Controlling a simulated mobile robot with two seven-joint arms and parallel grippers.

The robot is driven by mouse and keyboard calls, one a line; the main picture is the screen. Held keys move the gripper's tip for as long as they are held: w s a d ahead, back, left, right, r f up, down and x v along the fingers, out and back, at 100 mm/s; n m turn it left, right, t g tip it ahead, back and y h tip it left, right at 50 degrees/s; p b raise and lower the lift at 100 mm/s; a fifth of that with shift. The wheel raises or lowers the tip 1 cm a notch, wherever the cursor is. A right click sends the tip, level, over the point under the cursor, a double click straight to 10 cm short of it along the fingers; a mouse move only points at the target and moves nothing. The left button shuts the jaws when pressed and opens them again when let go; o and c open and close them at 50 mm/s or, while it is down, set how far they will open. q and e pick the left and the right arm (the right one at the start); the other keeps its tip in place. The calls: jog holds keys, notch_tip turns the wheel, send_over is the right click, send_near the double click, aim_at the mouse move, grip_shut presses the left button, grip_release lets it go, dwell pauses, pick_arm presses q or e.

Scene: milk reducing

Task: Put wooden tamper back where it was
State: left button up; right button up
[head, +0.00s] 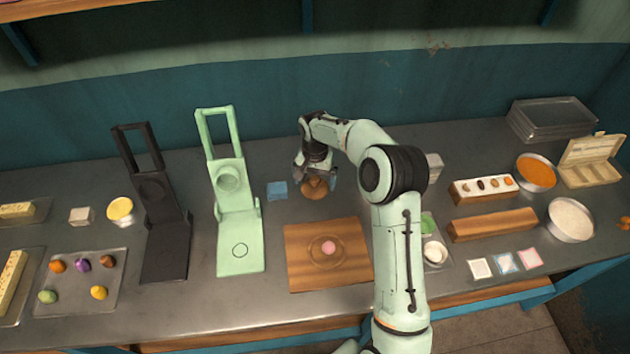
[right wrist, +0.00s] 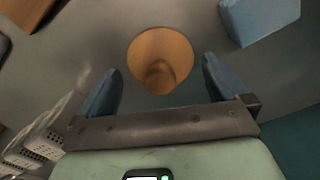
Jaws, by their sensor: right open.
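The wooden tamper (head: 314,188) stands on the grey counter behind the wooden board, just right of a small blue block. In the right wrist view the tamper (right wrist: 160,60) shows as a round wooden base with a knob, between and slightly beyond the fingertips. My right gripper (head: 315,180) is over the tamper, and its fingers also show in the right wrist view (right wrist: 160,85), spread apart with space on both sides of the tamper. In the head view the gripper hides part of the tamper. My left gripper is not in view.
The wooden board (head: 300,275) with a pink ball (head: 328,248) lies in front. The blue block (head: 277,190) is close on the left of the tamper. A green press (head: 238,225) and a black press (head: 165,240) stand further left. Trays and bowls fill the right side.

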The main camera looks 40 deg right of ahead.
aim_at(315, 179)
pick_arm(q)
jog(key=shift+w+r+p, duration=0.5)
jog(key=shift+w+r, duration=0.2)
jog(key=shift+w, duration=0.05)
pick_arm(e)
notch_tip(315, 179, up, 11)
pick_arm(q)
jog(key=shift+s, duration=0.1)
pick_arm(e)
jog(key=shift+s, duration=0.1)
